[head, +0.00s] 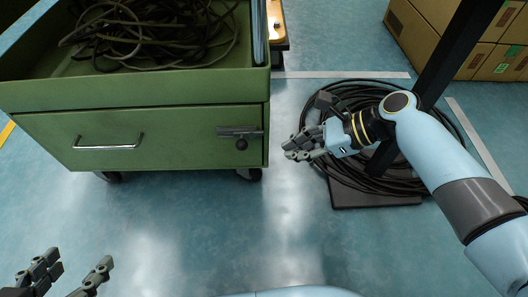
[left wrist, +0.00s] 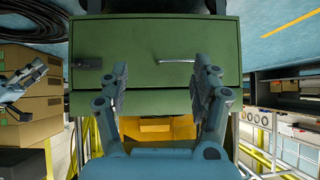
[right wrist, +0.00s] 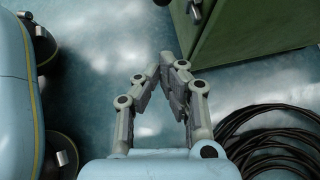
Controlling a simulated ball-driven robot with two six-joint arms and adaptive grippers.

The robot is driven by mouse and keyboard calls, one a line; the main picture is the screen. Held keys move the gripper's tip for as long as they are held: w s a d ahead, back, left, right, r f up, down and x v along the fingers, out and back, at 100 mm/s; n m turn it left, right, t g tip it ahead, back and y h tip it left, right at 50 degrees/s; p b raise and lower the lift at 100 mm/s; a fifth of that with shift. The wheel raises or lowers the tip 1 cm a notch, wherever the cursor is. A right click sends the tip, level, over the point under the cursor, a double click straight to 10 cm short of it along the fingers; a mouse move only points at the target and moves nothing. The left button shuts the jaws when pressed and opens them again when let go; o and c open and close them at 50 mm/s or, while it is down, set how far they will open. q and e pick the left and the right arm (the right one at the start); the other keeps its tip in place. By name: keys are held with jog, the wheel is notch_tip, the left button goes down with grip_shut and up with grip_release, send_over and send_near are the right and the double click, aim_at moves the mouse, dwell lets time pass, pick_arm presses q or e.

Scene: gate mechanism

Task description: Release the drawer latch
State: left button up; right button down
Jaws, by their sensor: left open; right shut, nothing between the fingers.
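The green drawer (head: 170,150) is shut in the front of a green cart, with a silver bar handle (head: 108,143) left of its middle. The dark latch (head: 240,133) with a round knob is at the drawer's right end, its bar level. In the left wrist view the latch (left wrist: 88,63) and handle (left wrist: 175,61) also show. My right gripper (head: 292,151) is shut and empty, to the right of the latch and apart from it; its tips meet in the right wrist view (right wrist: 168,64). My left gripper (head: 73,277) is open and empty, low at the left, pointing towards the drawer front.
The cart's top tray (head: 150,94) holds loose dark cables. A coil of black cable (head: 445,122) lies around a dark post (head: 455,55) on the right. Cardboard boxes (head: 425,35) stand behind. The blue floor before the cart is clear.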

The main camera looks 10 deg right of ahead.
aim_at(241, 141)
pick_arm(q)
jog(key=w+d+r+m+t+h+b, duration=0.1)
jog(key=w+r+t+b, duration=0.1)
jog(key=w+r+t, duration=0.3)
jog(key=w+d+r+t+h+b, duration=0.1)
jog(key=w+r+t, duration=0.3)
jog(key=r, duration=0.8)
jog(key=shift+w+m+t+b, duration=0.4)
jog(key=shift+t+b, duration=0.2)
jog(key=shift+t, duration=0.3)
pick_arm(e)
jog(key=w+a+f, duration=0.1)
jog(key=w+a, duration=0.1)
jog(key=a, duration=0.4)
jog(key=shift+a+f, duration=0.3)
pick_arm(q)
jog(key=shift+d, duration=0.1)
jog(key=s+a+f+g+p, duration=0.1)
jog(key=s+f+g, duration=0.2)
jog(key=f, duration=0.4)
jog(key=s+a+f+n+g+y+p, duration=0.1)
jog(key=s+f+g, duration=0.3)
jog(key=f, duration=0.4)
jog(key=shift+s+a+y, duration=0.3)
jog(key=shift+s+a, duration=0.35)
jog(key=shift+a, duration=0.15)
pick_arm(e)
jog(key=shift+w+a, duration=0.15)
jog(key=shift+a, duration=1.85)
